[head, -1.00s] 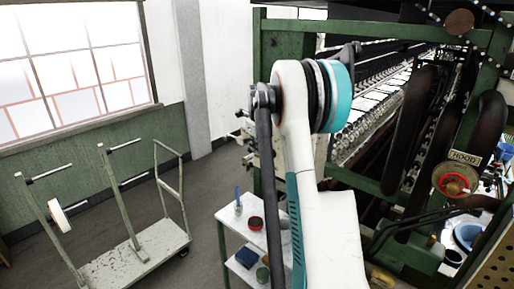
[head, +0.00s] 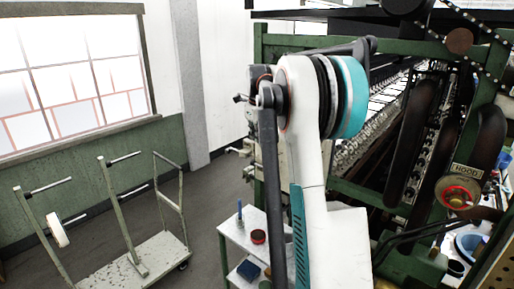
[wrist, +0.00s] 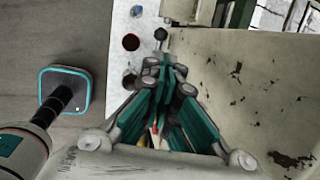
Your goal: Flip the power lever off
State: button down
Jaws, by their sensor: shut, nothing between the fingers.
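In the wrist view a short lever with a round black knob (wrist: 160,34) stands out at the edge of a cream, chipped-paint box (wrist: 240,90). It looks like the power lever. My gripper (wrist: 166,66) has its teal and grey fingers shut and empty. Its tips appear just below the knob in the picture; I cannot tell whether they touch it. In the head view my arm hides most of the gripper and much of the box, and I cannot clearly make out the lever's position.
The green-framed machine (head: 345,190) fills the right side. A white shelf stand (head: 236,232) with a blue bottle and dark red bowl is below the box. A pale cart (head: 140,262) stands left on open floor. A window is on the far wall.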

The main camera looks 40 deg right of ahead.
jog(key=shift+a+r, duration=0.25)
jog(key=shift+r, duration=0.75)
